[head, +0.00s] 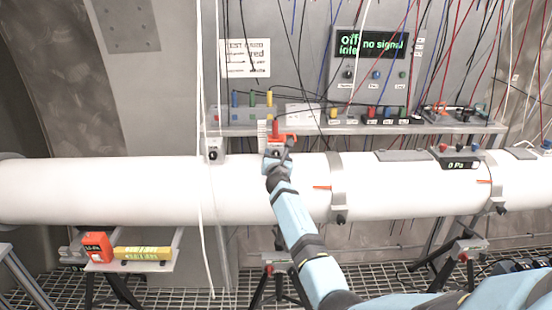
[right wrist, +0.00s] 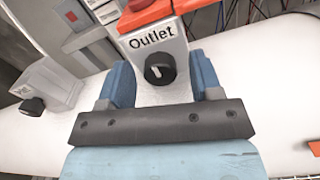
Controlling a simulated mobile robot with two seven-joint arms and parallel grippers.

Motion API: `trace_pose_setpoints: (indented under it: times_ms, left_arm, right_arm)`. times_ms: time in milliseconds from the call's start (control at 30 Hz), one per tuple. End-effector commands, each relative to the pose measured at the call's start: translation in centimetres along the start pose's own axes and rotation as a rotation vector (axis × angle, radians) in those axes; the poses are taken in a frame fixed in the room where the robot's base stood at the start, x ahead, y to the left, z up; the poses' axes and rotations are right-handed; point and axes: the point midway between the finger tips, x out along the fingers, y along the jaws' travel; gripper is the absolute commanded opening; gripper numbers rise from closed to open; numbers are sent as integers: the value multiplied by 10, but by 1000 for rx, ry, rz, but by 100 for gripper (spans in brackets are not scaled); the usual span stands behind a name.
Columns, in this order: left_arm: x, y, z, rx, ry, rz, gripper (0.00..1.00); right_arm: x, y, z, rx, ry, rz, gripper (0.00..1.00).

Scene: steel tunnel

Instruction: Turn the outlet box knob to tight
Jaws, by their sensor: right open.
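The outlet box (right wrist: 152,45) is a pale box labelled "Outlet" with an orange-red top, standing on the white pipe (head: 110,188). Its black round knob (right wrist: 160,68) has a light pointer mark on its face. My right gripper (right wrist: 161,78) is open, with one blue finger on each side of the knob and box front; I see no contact with the knob. In the head view my right gripper (head: 278,160) is at the box and hides most of it, including the knob. My left gripper is not in view.
A similar box (head: 214,147) with a black knob sits left on the pipe. Many hanging wires cross the back. A pressure box (head: 458,161) reading "0 Pa" stands right.

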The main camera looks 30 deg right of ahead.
Motion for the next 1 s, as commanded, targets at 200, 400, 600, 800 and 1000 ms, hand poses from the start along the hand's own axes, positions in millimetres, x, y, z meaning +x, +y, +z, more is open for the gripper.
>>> trace_pose_setpoints:
  times_ms: [200, 400, 600, 800, 1000]
  left_arm:
    - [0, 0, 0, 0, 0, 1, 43]
    - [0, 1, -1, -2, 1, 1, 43]
    - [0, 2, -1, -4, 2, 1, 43]
    - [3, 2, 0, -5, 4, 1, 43]
    - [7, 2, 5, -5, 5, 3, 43]
  right_arm:
    - [1, 0, 0, -1, 0, 0, 59]
    - [0, 0, 0, -1, 0, 0, 20]
    - [0, 0, 0, 2, 0, 0, 10]
    - [0, -1, -1, 41, 0, -1, 10]
    - [0, -1, -2, 151, -2, 0, 10]
